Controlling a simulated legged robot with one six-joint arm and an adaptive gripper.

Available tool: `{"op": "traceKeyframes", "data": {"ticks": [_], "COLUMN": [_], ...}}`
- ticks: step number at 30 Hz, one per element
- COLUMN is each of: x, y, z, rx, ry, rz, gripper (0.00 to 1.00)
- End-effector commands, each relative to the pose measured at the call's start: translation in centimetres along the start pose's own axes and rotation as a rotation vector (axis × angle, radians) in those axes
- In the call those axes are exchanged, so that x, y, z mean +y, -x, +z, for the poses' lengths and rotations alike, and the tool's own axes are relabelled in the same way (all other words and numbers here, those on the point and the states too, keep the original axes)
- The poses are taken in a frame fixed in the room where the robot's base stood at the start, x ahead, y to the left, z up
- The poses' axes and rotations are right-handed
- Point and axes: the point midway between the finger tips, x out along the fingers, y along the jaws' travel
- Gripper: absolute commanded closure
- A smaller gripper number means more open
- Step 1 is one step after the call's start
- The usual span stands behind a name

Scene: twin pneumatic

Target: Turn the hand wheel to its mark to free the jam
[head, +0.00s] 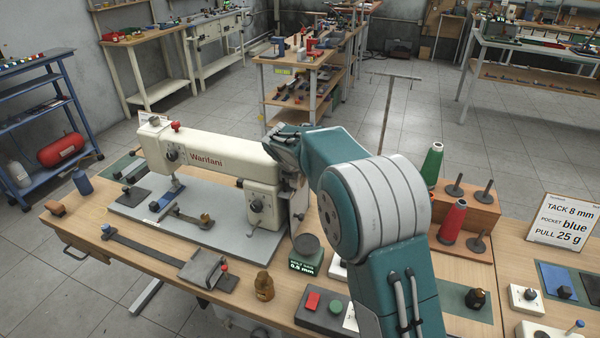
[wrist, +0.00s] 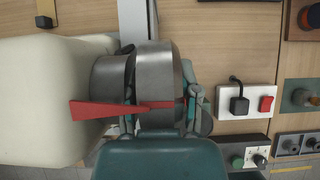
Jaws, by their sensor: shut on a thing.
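The grey hand wheel (wrist: 155,75) sits at the end of the cream sewing machine (wrist: 45,90) in the wrist view. My gripper (wrist: 160,108) is shut on the wheel, with teal fingers on both sides of its rim. A red pointer (wrist: 95,110) reaches from the machine side across the hub. A thin red mark (wrist: 157,105) on the wheel rim lies about in line with its tip; a small offset is hard to judge. In the head view the machine (head: 215,155) stands on the bench, and my arm hides most of the wheel and the gripper.
A red thread cone (head: 452,222) and a green one (head: 432,165) stand right of my arm. A sign (head: 563,222) stands at the far right. A box with red and green buttons (head: 325,318) lies at the front. In the wrist view, a white switch plate (wrist: 246,99) lies right of the wheel.

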Motion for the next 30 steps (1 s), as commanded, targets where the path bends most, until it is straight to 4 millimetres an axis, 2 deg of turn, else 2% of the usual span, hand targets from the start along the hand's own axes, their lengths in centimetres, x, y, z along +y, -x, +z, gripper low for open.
{"op": "traceKeyframes", "data": {"ticks": [1, 2, 3, 14, 17, 20, 30], "x": [0.2, 0.2, 0.2, 0.0, 0.0, 0.1, 0.3], "y": [0.1, 0.1, 0.1, 0.2, 0.8, 2.4, 9.3], "z": [0.2, 0.2, 0.2, 0.1, 0.1, 0.1, 0.0], "rx": [-0.007, -0.007, -0.006, -0.003, -0.003, -0.004, -0.005], "ry": [0.000, 0.001, 0.001, 0.000, 0.000, 0.000, 0.001], "rz": [0.008, 0.008, 0.007, 0.003, 0.003, 0.005, 0.005], "gripper": [0.44, 0.31, 0.23, 0.23, 0.23, 0.23, 0.23]}}
